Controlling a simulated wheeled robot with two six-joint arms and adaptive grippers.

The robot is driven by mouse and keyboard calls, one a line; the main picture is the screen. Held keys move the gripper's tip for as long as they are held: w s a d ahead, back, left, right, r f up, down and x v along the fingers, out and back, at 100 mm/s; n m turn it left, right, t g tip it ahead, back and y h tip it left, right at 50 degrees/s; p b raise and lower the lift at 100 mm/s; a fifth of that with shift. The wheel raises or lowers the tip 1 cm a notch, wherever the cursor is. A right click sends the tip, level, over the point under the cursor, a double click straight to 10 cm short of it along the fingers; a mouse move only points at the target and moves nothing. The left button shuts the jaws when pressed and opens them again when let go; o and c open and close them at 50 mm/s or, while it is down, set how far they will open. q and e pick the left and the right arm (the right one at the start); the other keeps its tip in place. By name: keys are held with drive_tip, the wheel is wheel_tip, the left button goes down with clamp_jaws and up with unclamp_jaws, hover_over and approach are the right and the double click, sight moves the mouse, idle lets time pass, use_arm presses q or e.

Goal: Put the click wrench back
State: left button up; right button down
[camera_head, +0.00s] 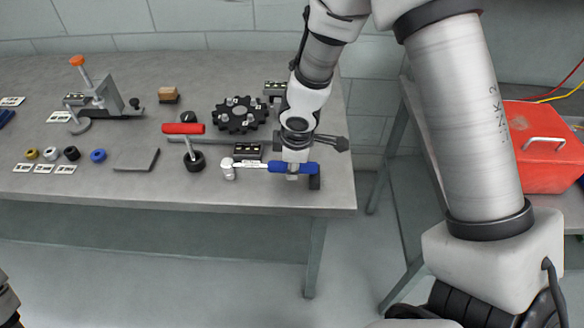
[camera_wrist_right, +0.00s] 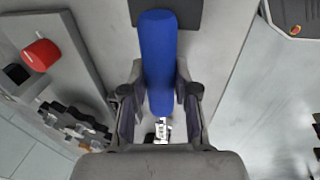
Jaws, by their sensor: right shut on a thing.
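The click wrench has a blue handle (camera_head: 305,167) and a silver shaft and head pointing left, near the front right of the bench. My right gripper (camera_head: 292,170) is shut on the blue handle from above. In the right wrist view the handle (camera_wrist_right: 158,60) lies between the two fingers, with part of the silver shaft (camera_wrist_right: 162,130) showing below.
A black sprocket (camera_head: 240,115) lies behind the wrench. A red toolbox (camera_head: 535,150) sits at right, across a gap.

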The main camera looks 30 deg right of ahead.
drive_tip(key=shift+s+r, duration=0.1)
drive_tip(key=shift+s, duration=0.05)
drive_tip(key=shift+d, duration=0.1)
drive_tip(key=c, duration=0.9)
unclamp_jaws()
drive_tip(key=shift+f, duration=0.2)
drive_tip(key=shift+r, duration=0.35)
drive_tip(key=p+v, duration=0.6)
drive_tip(key=v, duration=0.5)
drive_tip(key=shift+s+r, duration=0.2)
drive_tip(key=shift+r, duration=0.15)
